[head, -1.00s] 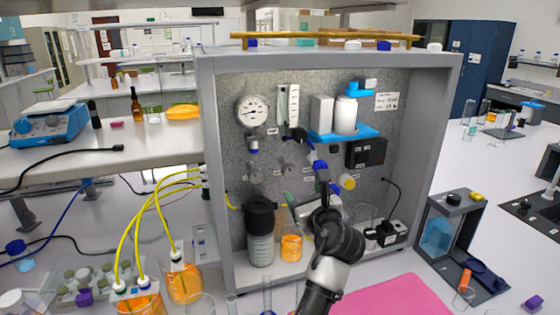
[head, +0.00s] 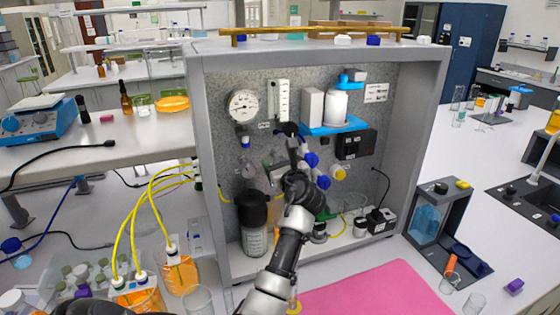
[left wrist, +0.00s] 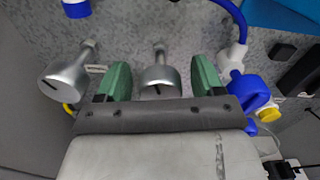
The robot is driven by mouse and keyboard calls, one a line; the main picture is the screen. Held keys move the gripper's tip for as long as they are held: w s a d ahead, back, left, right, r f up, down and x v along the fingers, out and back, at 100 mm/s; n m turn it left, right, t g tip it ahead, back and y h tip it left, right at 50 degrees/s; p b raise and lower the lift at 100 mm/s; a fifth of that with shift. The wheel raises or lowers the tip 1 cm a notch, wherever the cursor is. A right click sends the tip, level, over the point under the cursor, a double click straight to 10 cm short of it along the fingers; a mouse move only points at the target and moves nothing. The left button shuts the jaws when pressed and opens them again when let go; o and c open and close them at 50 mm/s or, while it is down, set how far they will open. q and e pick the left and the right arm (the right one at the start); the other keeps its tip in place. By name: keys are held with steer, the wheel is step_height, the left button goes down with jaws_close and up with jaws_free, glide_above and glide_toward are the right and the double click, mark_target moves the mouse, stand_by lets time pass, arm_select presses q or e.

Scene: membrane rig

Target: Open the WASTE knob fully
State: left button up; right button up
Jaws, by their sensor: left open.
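Two silver knobs show on the grey panel in the left wrist view: a left knob (left wrist: 65,80) and a middle knob (left wrist: 158,76). I cannot read their labels, so I cannot tell which is WASTE. My left gripper (left wrist: 161,85) is open, its green fingers on either side of the middle knob with gaps visible. The left knob is outside the fingers. In the head view my left gripper (head: 274,172) is at the panel, and the arm and hand partly hide this area. The left knob also shows there (head: 247,170). My right gripper is not in view.
Blue fittings with a tube (left wrist: 248,88) sit close right of the right finger. A gauge (head: 243,104) and flowmeter (head: 281,99) are above. A dark-capped bottle (head: 253,222) stands below. The frame's left wall (head: 204,160) borders the panel.

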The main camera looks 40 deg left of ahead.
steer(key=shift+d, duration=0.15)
arm_select(q)
steer(key=shift+c, duration=0.8)
steer(key=c, duration=0.8)
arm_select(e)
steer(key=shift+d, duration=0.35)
